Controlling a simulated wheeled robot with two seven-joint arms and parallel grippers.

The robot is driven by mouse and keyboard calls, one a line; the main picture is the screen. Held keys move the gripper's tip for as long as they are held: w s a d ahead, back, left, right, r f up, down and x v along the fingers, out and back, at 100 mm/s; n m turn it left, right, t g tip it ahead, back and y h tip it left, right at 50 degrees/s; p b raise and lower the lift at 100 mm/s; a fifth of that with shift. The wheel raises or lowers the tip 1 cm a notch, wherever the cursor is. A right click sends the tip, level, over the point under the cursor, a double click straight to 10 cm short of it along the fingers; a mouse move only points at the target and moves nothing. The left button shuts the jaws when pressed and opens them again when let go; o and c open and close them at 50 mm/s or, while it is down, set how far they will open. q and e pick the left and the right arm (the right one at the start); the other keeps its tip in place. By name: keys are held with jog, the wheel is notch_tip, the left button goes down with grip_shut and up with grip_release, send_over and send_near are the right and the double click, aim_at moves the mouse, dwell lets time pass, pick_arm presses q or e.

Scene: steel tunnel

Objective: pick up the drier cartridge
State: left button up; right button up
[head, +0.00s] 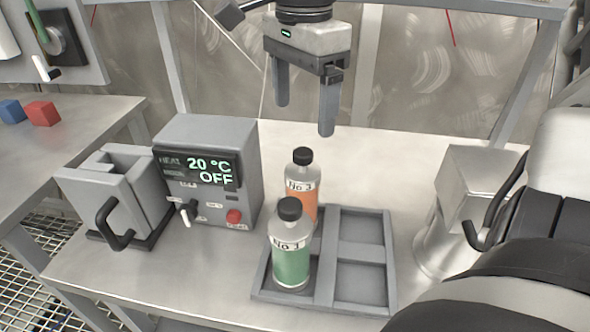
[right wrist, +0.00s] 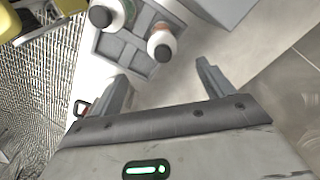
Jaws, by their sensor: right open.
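I cannot make out anything clearly marked as a drier cartridge. Two capped bottles stand upright at the grey divided tray (head: 388,262): one with a green band (head: 291,262) in the tray's front left compartment, and one with an orange band (head: 302,192) behind it. My right gripper (head: 304,118) is open and empty, pointing down above and behind the orange bottle, apart from it. In the right wrist view its fingers (right wrist: 163,72) are spread, with the orange bottle (right wrist: 162,42) and the green bottle (right wrist: 112,14) beyond them. My left gripper is not in view.
A heater box (head: 208,165) reading 20 °C OFF stands left of the tray, beside a grey block with a black handle (head: 112,195). A metal container with a handle (head: 468,195) stands right. Red (head: 42,113) and blue (head: 11,111) cubes lie far left. The tray's right compartments are empty.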

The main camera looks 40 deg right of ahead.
aim_at(303, 151)
notch_tip(303, 151, down, 6)
jog(key=shift+f, duration=0.2)
jog(key=shift+w+d+f, duration=0.1)
jog(key=shift+d+f, duration=0.05)
jog(key=shift+f, duration=1.15)
jog(key=shift+w+d+f, duration=0.1)
jog(key=shift+d+f, duration=0.05)
jog(key=shift+f, duration=1.15)
jog(key=c, duration=1.7)
jog(key=shift+r, duration=0.1)
